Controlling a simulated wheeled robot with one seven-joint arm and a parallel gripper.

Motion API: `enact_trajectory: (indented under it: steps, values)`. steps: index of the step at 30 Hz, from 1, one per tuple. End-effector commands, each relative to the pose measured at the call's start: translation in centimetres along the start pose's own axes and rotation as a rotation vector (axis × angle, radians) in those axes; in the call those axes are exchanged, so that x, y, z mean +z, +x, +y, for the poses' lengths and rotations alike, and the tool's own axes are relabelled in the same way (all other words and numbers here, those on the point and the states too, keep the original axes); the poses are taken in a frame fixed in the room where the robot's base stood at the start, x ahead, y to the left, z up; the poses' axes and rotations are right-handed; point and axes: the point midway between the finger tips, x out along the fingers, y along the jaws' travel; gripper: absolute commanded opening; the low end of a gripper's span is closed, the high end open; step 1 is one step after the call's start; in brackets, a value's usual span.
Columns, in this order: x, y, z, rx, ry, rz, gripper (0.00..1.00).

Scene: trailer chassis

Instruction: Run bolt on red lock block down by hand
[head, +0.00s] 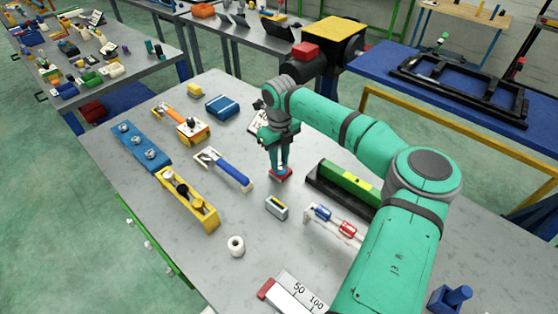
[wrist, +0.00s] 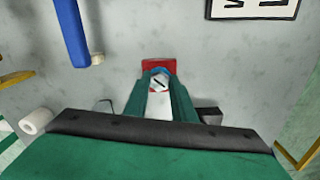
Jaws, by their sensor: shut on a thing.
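The red lock block (head: 280,174) sits on the grey workbench, directly under my gripper (head: 282,164). It also shows in the wrist view (wrist: 160,64), just beyond my fingertips. My gripper points straight down, and its fingers are shut on the bolt. The bolt's pale round head with a dark slot (wrist: 159,82) shows between the fingertips in the wrist view. The bolt's shank is hidden by the fingers, and how deep it sits in the block cannot be told.
A blue-handled tool (head: 231,170) lies left of the block. A small grey box (head: 277,207) stands in front. A white roll (head: 236,246) stands nearer the front. Bare bench surrounds the block closely.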

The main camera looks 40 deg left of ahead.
Motion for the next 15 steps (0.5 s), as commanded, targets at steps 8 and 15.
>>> enact_trajectory:
  steps: [8, 15]
  values:
    - [0.08, -0.37, -0.24, -0.001, 0.263, -0.006, 0.01]
    - [0.01, -0.34, -0.35, -0.001, 0.491, -0.005, 0.01]
